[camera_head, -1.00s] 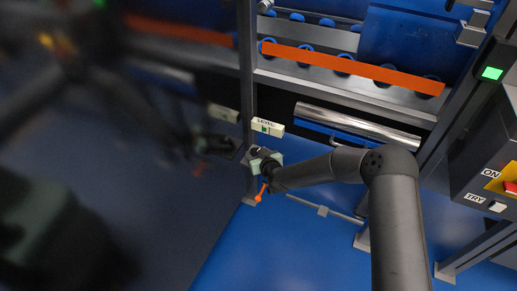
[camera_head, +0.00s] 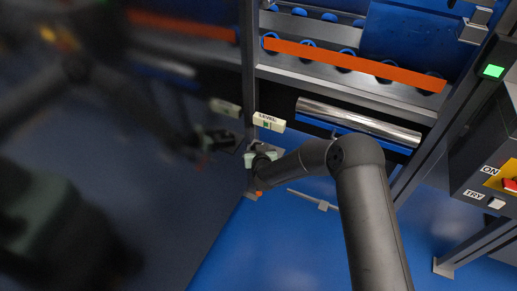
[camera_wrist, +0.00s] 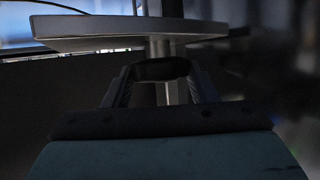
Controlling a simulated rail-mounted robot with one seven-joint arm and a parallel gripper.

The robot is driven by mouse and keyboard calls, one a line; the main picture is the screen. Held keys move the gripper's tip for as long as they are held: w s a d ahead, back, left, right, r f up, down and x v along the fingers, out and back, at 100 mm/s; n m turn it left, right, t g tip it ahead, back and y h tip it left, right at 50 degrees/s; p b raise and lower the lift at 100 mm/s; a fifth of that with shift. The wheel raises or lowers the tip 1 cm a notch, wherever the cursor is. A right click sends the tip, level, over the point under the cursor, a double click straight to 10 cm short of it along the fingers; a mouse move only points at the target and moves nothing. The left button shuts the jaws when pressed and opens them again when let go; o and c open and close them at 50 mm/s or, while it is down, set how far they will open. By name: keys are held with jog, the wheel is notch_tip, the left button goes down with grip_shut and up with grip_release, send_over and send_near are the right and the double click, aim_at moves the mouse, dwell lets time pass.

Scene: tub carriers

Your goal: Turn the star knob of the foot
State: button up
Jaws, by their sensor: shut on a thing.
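My gripper (camera_head: 258,163) is low at the foot of the grey upright post (camera_head: 249,70) in the head view. In the wrist view my gripper's two fingers (camera_wrist: 162,78) are closed around a dark rounded thing, which I take as the star knob (camera_wrist: 160,70). It is dim, and its star shape cannot be made out. A grey stem (camera_wrist: 172,92) and a flat grey plate (camera_wrist: 120,30) show beyond the fingers. In the head view my gripper hides the knob. A small orange part (camera_head: 259,192) shows just below my gripper.
A pale box marked LEVEL (camera_head: 269,122) with a green mark sits just above my gripper. An orange rail (camera_head: 350,63), a shiny roller (camera_head: 357,122) and a thin bar (camera_head: 315,200) are nearby. A control box (camera_head: 488,165) stands right. A dark reflective panel (camera_head: 130,200) fills the left.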

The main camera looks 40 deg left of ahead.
jog(key=o, duration=1)
jog(key=shift+w, duration=0.1)
jog(key=p+v, duration=0.2)
jog(key=v, duration=1.5)
jog(key=shift+d+r+p, duration=0.1)
jog(key=shift+p, duration=0.3)
